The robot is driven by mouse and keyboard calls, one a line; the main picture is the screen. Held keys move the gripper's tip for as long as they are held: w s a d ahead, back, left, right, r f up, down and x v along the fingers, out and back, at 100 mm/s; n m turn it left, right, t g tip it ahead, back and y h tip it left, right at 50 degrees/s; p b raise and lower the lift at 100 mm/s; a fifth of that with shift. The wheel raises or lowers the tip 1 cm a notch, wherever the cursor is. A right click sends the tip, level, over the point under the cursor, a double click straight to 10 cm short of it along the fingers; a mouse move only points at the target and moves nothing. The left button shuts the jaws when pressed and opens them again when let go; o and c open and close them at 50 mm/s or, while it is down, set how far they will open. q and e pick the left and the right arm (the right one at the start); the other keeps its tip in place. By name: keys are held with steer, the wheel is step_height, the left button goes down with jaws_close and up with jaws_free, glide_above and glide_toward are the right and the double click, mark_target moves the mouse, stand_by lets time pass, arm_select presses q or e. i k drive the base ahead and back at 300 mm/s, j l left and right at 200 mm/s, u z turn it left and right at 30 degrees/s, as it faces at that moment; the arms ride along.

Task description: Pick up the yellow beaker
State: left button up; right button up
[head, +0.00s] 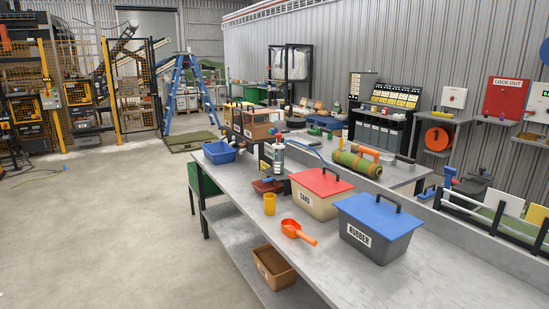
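The yellow beaker (269,204) stands upright on the grey workbench (226,180), near its left edge. It is left of the sand box and just behind the orange scoop. Nothing touches it that I can see. Neither of my grippers shows in the head view.
The sand box (320,203) with a red lid and the rubber box (377,239) with a blue lid stand right of the beaker. An orange scoop (297,232) lies in front. A blue tub (219,152) sits farther back.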

mark_target(269, 198)
steer(key=z, duration=0.3)
steer(key=i+j+z, duration=0.55)
steer(key=j+z, duration=0.25)
steer(key=i+j, duration=0.15)
steer(key=j, duration=0.2)
steer(key=i+j+z, duration=0.1)
steer(key=j, duration=0.25)
steer(key=i+j, duration=0.2)
steer(key=j, duration=0.15)
steer(key=i+j, duration=0.15)
steer(key=j, duration=0.2)
steer(key=i+j+z, duration=0.1)
steer(key=j, duration=0.25)
steer(key=i+j, duration=0.15)
steer(key=j, duration=0.2)
